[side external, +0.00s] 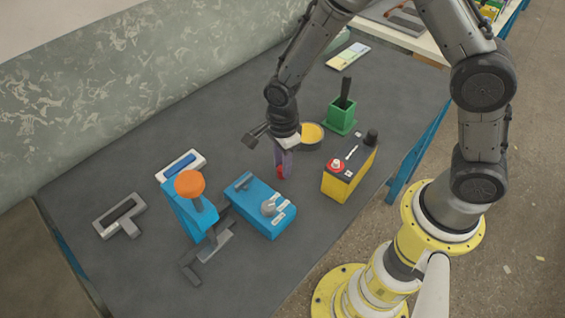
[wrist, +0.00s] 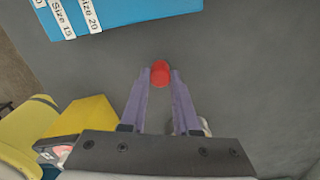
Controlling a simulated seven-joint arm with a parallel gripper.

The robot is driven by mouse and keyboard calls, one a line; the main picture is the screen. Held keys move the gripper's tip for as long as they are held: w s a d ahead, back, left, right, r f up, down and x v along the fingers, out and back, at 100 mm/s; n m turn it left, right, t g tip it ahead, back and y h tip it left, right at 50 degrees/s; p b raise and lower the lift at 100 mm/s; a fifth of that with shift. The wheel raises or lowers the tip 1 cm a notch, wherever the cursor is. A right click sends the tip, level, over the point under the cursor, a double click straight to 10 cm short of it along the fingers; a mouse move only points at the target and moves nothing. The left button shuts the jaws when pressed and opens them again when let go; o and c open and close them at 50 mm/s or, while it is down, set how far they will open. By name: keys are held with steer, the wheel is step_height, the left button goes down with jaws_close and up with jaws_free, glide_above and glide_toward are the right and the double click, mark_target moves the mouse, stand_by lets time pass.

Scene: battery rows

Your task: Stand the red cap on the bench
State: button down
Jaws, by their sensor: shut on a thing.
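The red cap is small and rounded, and it shows between the fingertips in the wrist view (wrist: 160,73). My gripper (wrist: 160,78) is shut on it with its two purple fingers. In the side view the fingers point down (side external: 284,163), with the red cap (side external: 280,172) at their tips, low over the dark bench (side external: 300,250). I cannot tell whether the cap touches the bench. A yellow battery (side external: 350,183) with a dark top stands to the right of my gripper. It has a red piece and a black post on top.
A blue box (side external: 260,207) is close at the left. A green holder (side external: 341,118) and yellow dish (side external: 312,132) lie behind. An orange-knobbed blue tool (side external: 190,185), a white-and-blue item (side external: 181,168) and a grey brush-like tool (side external: 120,215) are farther left. The front bench is clear.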

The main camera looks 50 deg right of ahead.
steer(key=c, duration=0.6)
jaws_free()
steer(key=shift+f, duration=0.15)
steer(key=shift+c, duration=0.2)
step_height(320, 180, up, 13)
steer(key=s+d+r+n+t, duration=0.2)
steer(key=s+d+r+n, duration=0.3)
steer(key=s+n, duration=0.4)
steer(key=s+d+r+n+t, duration=0.3)
steer(key=s+d+r+n, duration=0.3)
steer(key=s+n, duration=0.3)
steer(key=shift+s+r+n+t, duration=0.3)
steer(key=shift+n, duration=1.2)
